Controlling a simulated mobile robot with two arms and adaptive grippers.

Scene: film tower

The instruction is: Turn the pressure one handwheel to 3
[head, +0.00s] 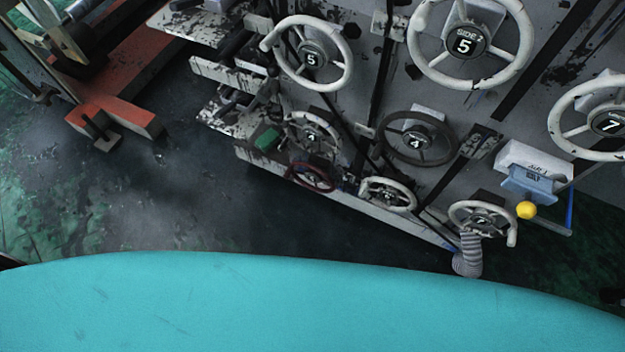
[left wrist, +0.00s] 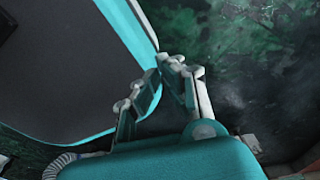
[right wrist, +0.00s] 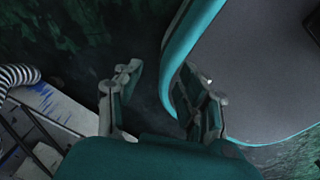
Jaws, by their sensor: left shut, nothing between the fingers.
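Several handwheels are mounted on a worn grey panel in the head view. A large white wheel marked "SIDE" and 5 (head: 466,42) is at top right, with a white wheel marked 5 (head: 312,57) to its left. A dark wheel marked 4 (head: 415,142) is in the middle, and a white wheel marked 7 (head: 610,122) is at the right edge. I cannot read which wheel is pressure one. My left gripper (left wrist: 168,72) is shut and empty in the left wrist view. My right gripper (right wrist: 160,85) is open and empty in the right wrist view. Neither shows in the head view.
Smaller wheels sit lower: a white one (head: 310,137), a red one (head: 312,178), a white one (head: 387,194) and one by a striped hose (head: 467,262). A yellow ball (head: 526,210) is beside a blue-and-white sign (head: 530,182). An orange-red frame (head: 125,110) stands left; open floor lies between.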

